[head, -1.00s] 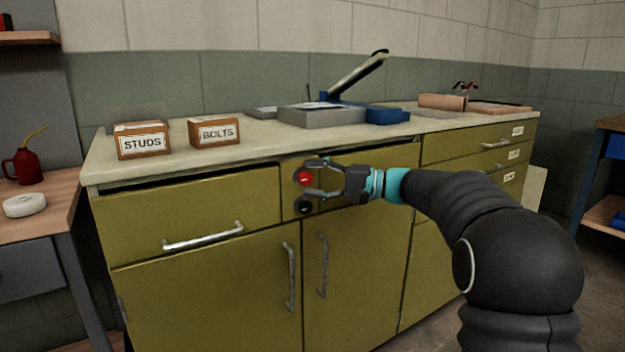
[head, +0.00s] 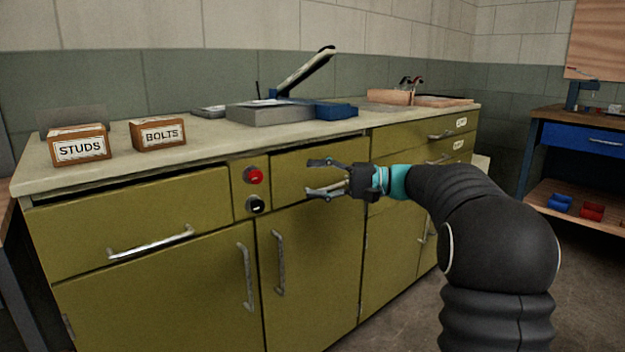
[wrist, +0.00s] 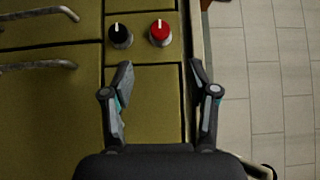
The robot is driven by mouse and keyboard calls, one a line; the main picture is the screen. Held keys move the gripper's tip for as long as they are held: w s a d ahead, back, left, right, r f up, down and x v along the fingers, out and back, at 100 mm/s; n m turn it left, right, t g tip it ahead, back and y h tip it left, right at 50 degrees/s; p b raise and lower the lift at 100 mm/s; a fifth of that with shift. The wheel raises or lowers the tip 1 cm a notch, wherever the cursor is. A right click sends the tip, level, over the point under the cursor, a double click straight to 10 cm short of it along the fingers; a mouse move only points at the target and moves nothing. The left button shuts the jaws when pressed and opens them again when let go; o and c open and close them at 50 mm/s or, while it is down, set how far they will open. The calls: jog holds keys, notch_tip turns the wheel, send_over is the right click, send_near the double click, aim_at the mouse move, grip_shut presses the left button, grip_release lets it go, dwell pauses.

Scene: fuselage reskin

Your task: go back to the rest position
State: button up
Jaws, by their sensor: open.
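My gripper (head: 318,178) is open and empty in front of the olive cabinet (head: 315,265), to the right of the two knobs in the head view. In the wrist view my gripper (wrist: 161,80) shows its two fingers spread apart, with only cabinet front and floor behind them. The red knob (head: 254,175) sits above the black knob (head: 257,204) on a narrow panel between the drawers. In the wrist view the black knob (wrist: 120,35) and the red knob (wrist: 160,32) are beyond the fingertips, apart from them.
Boxes marked STUDS (head: 80,148) and BOLTS (head: 158,135) stand on the countertop (head: 205,148). A grey machine with a raised lever (head: 305,72) stands behind. Handles (head: 278,263) stick out of the cabinet front. A workbench (head: 590,135) is at right. Floor (head: 530,245) between is clear.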

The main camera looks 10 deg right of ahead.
notch_tip(320, 180, down, 12)
jog(key=d+m+h, duration=0.1)
jog(key=m+h, duration=0.2)
jog(key=h, duration=0.2)
jog(key=s+d+f+g+h, duration=0.1)
jog(key=s+d+f+h, duration=0.1)
jog(key=s+f+h, duration=0.5)
jog(key=s+d+n+h+p, duration=0.2)
jog(key=s, duration=0.9)
jog(key=s+d+n+h+p, duration=0.1)
jog(key=s+d+h, duration=0.15)
jog(key=s, duration=0.75)
jog(key=s+r+n+t+h+p, duration=0.1)
jog(key=s+r+n+t+p, duration=0.1)
jog(key=s+r, duration=0.3)
jog(key=shift+s+a+t, duration=0.4)
jog(key=shift+s+t, duration=0.2)
jog(key=shift+s, duration=1.05)
